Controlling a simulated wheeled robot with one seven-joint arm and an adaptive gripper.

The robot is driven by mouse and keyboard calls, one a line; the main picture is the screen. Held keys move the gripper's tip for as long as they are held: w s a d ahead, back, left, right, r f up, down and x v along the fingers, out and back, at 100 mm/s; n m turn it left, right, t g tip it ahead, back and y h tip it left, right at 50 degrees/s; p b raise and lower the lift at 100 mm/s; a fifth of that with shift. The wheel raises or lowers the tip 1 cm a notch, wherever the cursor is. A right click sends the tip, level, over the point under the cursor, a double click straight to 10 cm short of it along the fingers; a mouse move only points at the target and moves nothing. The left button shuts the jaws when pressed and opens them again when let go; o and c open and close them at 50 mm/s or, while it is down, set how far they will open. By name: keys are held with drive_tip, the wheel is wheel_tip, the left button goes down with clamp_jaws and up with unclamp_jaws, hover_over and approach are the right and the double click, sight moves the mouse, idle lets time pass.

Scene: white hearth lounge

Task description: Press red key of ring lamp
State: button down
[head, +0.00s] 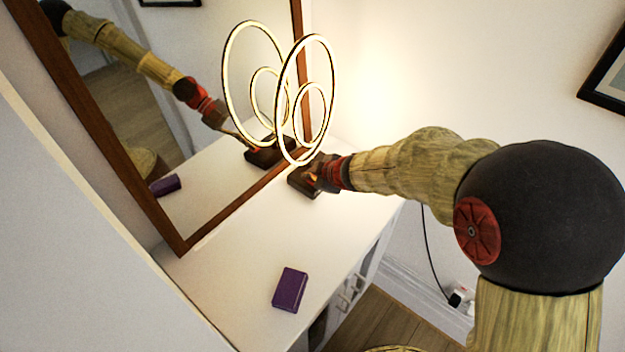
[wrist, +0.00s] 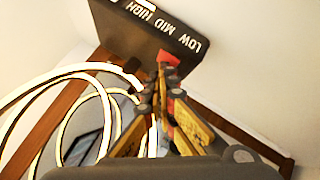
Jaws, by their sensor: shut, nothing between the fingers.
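The ring lamp (head: 331,92) stands at the far end of the white cabinet top, its rings glowing. Its dark base (wrist: 140,38) fills the top of the wrist view and bears the white words LOW, MID and HIGH. The red key (wrist: 169,59) sits on the base near the word LOW. My gripper (wrist: 163,76) is shut and empty, its fingertips right at the red key and partly covering it. I cannot tell whether they touch it. In the head view my gripper (head: 314,175) is at the lamp's base (head: 301,183), and the key is hidden.
A wood-framed mirror (head: 215,60) stands behind the lamp and reflects the lamp and my arm. A purple box (head: 289,290) lies on the near part of the white cabinet top (head: 235,270). The surface between the box and the lamp is clear. A black cord (head: 432,250) runs down the wall.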

drive_tip(key=shift+r+p, duration=0.8)
drive_tip(key=shift+p, duration=0.05)
drive_tip(key=shift+r, duration=0.1)
wheel_tip(320, 180, up, 5)
drive_tip(key=p, duration=0.5)
drive_tip(key=shift+p, duration=0.3)
